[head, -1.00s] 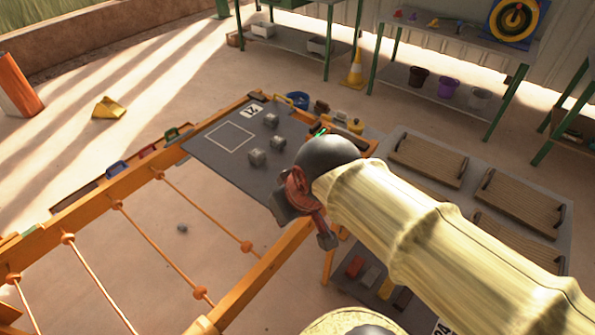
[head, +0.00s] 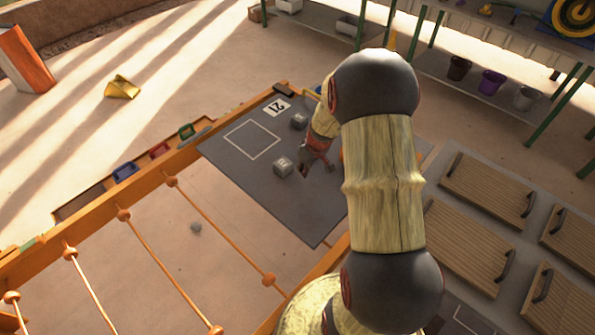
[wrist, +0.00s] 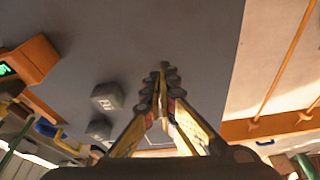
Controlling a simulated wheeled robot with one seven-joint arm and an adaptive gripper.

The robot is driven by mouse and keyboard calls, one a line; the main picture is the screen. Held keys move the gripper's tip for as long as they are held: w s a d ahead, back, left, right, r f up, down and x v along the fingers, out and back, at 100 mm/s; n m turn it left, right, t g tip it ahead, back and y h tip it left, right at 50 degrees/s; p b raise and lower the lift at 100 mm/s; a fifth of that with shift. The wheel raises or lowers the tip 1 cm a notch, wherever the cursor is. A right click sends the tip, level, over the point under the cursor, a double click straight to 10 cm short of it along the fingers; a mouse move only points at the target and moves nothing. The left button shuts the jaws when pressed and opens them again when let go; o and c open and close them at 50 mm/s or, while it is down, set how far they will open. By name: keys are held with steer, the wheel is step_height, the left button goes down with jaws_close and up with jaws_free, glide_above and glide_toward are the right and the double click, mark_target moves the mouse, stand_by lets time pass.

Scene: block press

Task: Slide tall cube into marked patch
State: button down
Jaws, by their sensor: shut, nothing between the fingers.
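The marked patch (head: 252,140) is a thin white square outline on a dark grey board (head: 320,225). In the head view one grey cube (head: 283,166) stands just right of the patch's near corner, and another grey cube (head: 299,121) stands farther back. I cannot tell which cube is the tall one. My gripper (head: 304,173) is low over the board, right of the nearer cube. In the wrist view my gripper (wrist: 164,68) is shut and empty; two grey cubes (wrist: 107,97) (wrist: 98,130) stand to its left. The fingers cover part of the outline.
A white label reading 21 (head: 276,107) lies beyond the patch. An orange rope frame (head: 125,215) borders the board on the left and near side. In the wrist view an orange box with a green display (wrist: 22,65) stands at the left. The board's near part is bare.

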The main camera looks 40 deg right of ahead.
steer(key=b+x, duration=0.3)
steer(key=x, duration=0.6)
steer(key=shift+a+f, duration=0.1)
steer(key=shift+f, duration=0.3)
steer(key=w, duration=0.2)
steer(key=shift+w+r, duration=0.25)
steer(key=shift+w, duration=0.05)
steer(key=shift+w+r+b, duration=0.1)
steer(key=shift+w+b, duration=0.2)
steer(key=shift+w, duration=0.45)
steer(key=shift+w, duration=0.25)
steer(key=w, duration=1.6)
steer(key=w+p, duration=0.1)
steer(key=w, duration=0.7)
steer(key=shift+w+d, duration=0.1)
steer(key=shift+d, duration=0.3)
